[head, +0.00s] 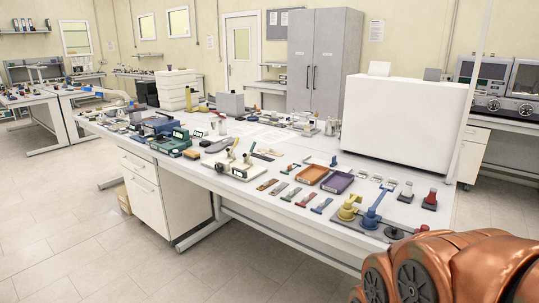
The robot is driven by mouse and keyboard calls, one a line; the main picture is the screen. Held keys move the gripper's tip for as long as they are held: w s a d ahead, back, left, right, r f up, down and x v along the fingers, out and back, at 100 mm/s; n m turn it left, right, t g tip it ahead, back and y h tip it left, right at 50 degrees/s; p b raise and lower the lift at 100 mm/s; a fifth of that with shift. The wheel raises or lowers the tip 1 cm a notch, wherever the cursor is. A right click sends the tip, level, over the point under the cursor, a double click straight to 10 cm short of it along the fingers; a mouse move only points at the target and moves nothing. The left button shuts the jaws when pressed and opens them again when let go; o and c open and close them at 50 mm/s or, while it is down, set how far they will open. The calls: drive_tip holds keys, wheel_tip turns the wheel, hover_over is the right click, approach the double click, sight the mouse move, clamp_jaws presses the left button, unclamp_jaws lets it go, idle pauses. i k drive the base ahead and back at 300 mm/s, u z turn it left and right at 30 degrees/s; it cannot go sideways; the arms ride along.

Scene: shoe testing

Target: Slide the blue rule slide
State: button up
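I cannot tell for sure which item is the blue rule slide. A small flat blue piece (322,206) lies near the front edge of the white table, at the right end of a row of similar coloured strips. A taller blue tool (373,214) with a slanted arm stands on a dark base to its right. A small blue item (333,162) is farther back, beyond the trays. My gripper is not in view. Only copper-coloured links of my arm show at the bottom right.
The white table (245,205) is crowded. An orange tray (311,174) and a purple tray (337,182) lie behind the strips. A yellow tool (348,212) stands beside the blue one. A large white box (403,118) stands behind. The floor in front is clear.

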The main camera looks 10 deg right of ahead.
sight(335, 163)
drive_tip(key=z, duration=0.05)
drive_tip(key=i, duration=2.1)
drive_tip(key=z, duration=0.1)
